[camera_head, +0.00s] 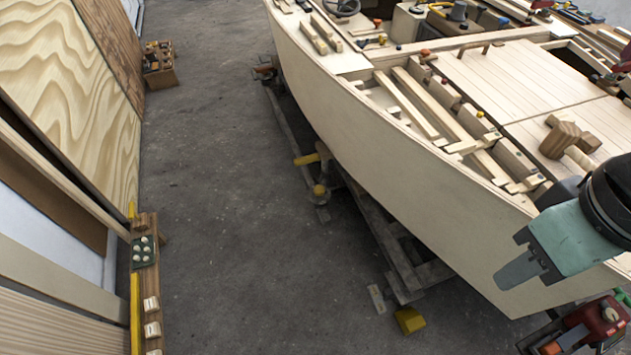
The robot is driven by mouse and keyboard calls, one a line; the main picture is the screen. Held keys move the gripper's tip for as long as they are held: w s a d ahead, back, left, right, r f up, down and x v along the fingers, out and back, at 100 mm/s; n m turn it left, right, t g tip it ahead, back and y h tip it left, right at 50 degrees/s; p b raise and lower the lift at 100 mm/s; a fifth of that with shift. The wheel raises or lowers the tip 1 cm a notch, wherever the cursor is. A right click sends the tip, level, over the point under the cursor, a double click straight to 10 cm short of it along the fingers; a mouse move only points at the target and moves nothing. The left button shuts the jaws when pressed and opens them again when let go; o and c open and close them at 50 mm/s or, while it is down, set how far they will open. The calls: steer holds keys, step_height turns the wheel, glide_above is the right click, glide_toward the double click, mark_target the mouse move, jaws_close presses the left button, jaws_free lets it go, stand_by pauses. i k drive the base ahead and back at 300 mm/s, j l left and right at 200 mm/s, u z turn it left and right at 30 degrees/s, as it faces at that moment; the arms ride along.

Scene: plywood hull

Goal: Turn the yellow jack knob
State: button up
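A small round yellow knob (320,190) sits low on a jack-like stand beneath the near side of the plywood hull (400,150). A yellow bar (306,159) shows just above it, beside the hull's support. I cannot tell whether the two are joined. My gripper (518,272), with a teal body and grey fingers, is at the right, in front of the hull's side and well apart from the knob. Its fingers overlap from this angle, so their gap is hidden. I see nothing held in it.
A yellow block (410,320) lies on the floor by the wooden cradle (395,245). Loose timber and a mallet (565,138) lie on the deck. Plywood sheets (70,90) and a wooden rack (145,280) line the left. The grey floor (235,200) between is clear.

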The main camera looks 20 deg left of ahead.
mark_target(318, 191)
steer(key=i+j+u, duration=0.15)
steer(key=u, duration=0.3)
steer(key=i+u, duration=0.25)
steer(key=u, duration=0.2)
steer(key=k+j+u, duration=0.1)
steer(key=j+u, duration=0.15)
steer(key=i+u, duration=0.2)
steer(key=j, duration=0.05)
